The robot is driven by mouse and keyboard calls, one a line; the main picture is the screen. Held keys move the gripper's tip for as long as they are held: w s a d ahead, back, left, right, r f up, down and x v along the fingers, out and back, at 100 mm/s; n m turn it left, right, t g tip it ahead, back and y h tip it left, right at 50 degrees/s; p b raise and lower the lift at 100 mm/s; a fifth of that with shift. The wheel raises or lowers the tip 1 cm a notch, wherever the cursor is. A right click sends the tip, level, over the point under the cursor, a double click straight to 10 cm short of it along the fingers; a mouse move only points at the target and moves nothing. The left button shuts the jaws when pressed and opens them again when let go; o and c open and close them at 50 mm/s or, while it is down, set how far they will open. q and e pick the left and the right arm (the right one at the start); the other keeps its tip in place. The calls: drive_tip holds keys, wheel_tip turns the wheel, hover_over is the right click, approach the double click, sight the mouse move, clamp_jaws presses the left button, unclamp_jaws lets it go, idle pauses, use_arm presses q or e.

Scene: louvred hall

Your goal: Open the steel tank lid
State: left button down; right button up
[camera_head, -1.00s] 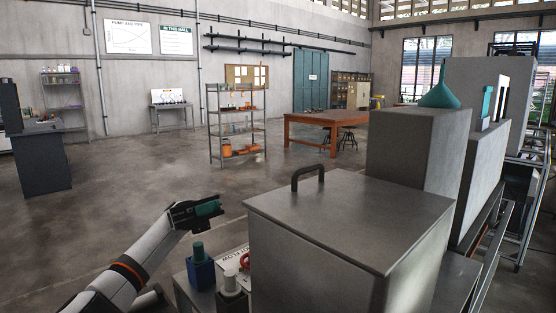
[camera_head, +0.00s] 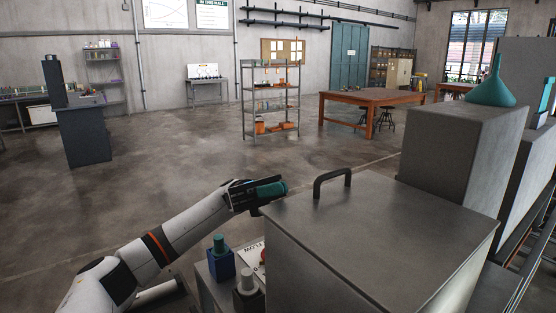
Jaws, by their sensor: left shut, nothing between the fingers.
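The steel tank is a large grey box at the lower right, and its flat lid (camera_head: 385,235) lies shut on top. A dark arched handle (camera_head: 332,180) stands upright near the lid's far left side. My left gripper (camera_head: 277,188) comes in from the left, with teal fingers shut and empty. In the picture it is just left of the lid's far left corner, short of the handle. I cannot tell whether it touches the lid's edge. My right gripper is out of view.
A blue block with a teal knob (camera_head: 220,246) and a white-topped fitting (camera_head: 248,280) stand below my left arm, beside the tank. A teal funnel (camera_head: 494,85) sits on a grey box (camera_head: 450,150) behind the lid. Open floor lies to the left.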

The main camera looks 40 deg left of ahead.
use_arm(q)
drive_tip(key=shift+s+d+r+p, duration=0.1)
drive_tip(key=shift+d+r+p, duration=0.15)
drive_tip(key=shift+r, duration=0.65)
drive_tip(key=shift+s+d+r+p, duration=0.15)
drive_tip(key=shift+r+p, duration=0.2)
drive_tip(key=shift+r, duration=0.5)
drive_tip(key=shift+w, duration=0.15)
idle(0.4)
